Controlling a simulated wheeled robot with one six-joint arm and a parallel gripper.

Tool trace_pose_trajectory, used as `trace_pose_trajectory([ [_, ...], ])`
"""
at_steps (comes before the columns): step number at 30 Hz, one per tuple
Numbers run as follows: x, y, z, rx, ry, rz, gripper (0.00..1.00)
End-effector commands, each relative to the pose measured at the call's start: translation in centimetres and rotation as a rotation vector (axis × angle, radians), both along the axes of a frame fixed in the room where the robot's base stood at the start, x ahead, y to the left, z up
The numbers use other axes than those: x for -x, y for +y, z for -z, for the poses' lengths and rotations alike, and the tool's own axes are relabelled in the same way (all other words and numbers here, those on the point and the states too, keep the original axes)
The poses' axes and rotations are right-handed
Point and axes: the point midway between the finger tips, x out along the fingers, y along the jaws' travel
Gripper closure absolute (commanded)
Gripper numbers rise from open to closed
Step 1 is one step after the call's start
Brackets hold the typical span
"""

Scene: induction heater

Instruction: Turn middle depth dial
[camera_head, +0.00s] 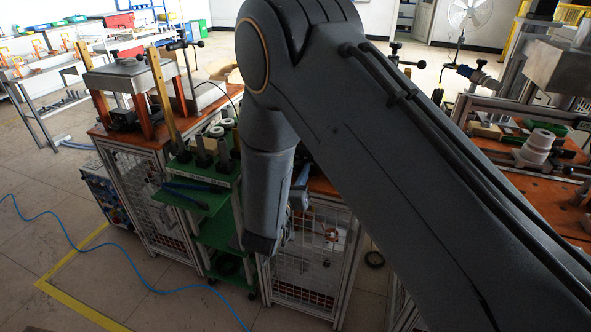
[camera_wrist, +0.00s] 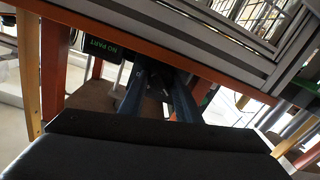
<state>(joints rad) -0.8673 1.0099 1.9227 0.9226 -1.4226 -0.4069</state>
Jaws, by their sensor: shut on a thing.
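In the wrist view my gripper (camera_wrist: 157,98) reaches its two blue-grey fingers in under an orange tabletop edge. The fingers are shut on a small dark knob-like part (camera_wrist: 158,82) deep in shadow. It sits where a dial could be, but I cannot read any marking or tell its turn angle. I cannot confirm from the picture that it is the middle depth dial. In the head view my own arm covers the centre and hides the fingertips and whatever they hold.
A metal frame with mesh (camera_wrist: 262,14) is at the upper right. In the head view a green cart (camera_head: 213,205) stands left of my wrist, and a blue hose (camera_head: 60,231) lies on the floor.

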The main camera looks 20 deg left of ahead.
Motion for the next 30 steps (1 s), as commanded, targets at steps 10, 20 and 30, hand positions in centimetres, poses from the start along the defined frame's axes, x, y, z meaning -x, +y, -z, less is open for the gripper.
trace_pose_trajectory([
  [10, 0.08, 0.22, -0.11, 0.207, 0.015, -0.003, 0.92],
  [20, 0.06, 0.26, -0.04, 0.275, 0.021, -0.003, 0.92],
  [30, 0.06, 0.27, -0.03, 0.279, 0.021, -0.003, 0.92],
])
